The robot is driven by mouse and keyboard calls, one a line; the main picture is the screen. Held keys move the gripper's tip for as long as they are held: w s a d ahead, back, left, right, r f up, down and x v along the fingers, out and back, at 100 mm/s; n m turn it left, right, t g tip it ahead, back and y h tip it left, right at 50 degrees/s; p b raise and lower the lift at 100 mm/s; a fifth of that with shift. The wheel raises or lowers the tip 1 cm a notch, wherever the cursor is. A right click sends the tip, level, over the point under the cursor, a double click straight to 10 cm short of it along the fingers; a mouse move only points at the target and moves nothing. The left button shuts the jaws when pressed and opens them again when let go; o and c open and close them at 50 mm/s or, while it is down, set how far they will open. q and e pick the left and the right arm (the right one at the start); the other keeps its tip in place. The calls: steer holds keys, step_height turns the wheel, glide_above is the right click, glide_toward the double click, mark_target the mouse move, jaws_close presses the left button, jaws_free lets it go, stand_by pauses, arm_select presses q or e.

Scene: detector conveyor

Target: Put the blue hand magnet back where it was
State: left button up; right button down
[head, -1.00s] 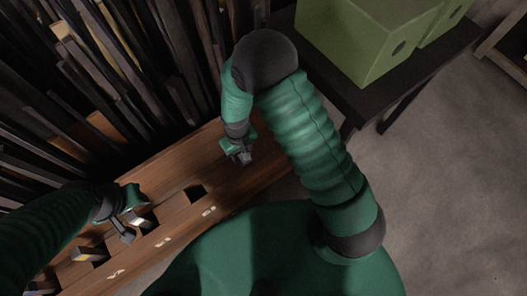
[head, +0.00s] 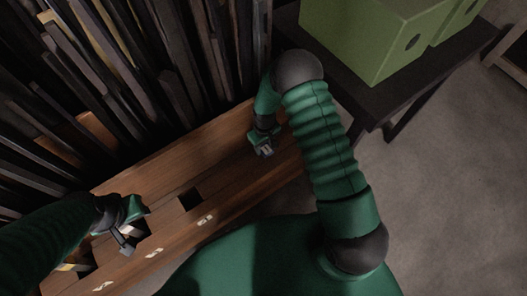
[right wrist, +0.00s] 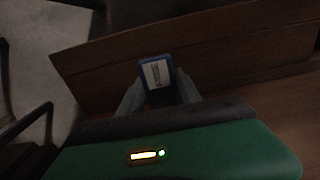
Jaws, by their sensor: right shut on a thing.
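The blue hand magnet (right wrist: 156,76) shows in the right wrist view as a small blue block with a pale label on its face. My right gripper (right wrist: 158,92) is shut on it, one finger on each side. In the head view my right gripper (head: 264,149) is over the right part of the wooden bench; the magnet is too small to make out clearly there. My left gripper (head: 125,242) is at the left part of the bench, beside a dark slot; whether its jaws are open is unclear.
The wooden bench (head: 225,165) has several dark square openings (head: 190,200) and pale labels (head: 205,220) along its front. Dark upright boards (head: 150,80) stand packed behind it. Green boxes (head: 365,40) sit on a dark table (head: 400,90) at the right.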

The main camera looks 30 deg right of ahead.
mark_target(264, 151)
step_height(264, 151, down, 3)
steer(key=shift+d+f+b, duration=0.15)
steer(key=shift+f+b, duration=0.05)
steer(key=shift+b, duration=0.5)
steer(key=shift+r, duration=0.15)
steer(key=shift+a, duration=0.4)
steer(key=c, duration=1.3)
jaws_free()
steer(key=o, duration=0.5)
steer(key=shift+d, duration=0.2)
steer(key=shift+c, duration=0.2)
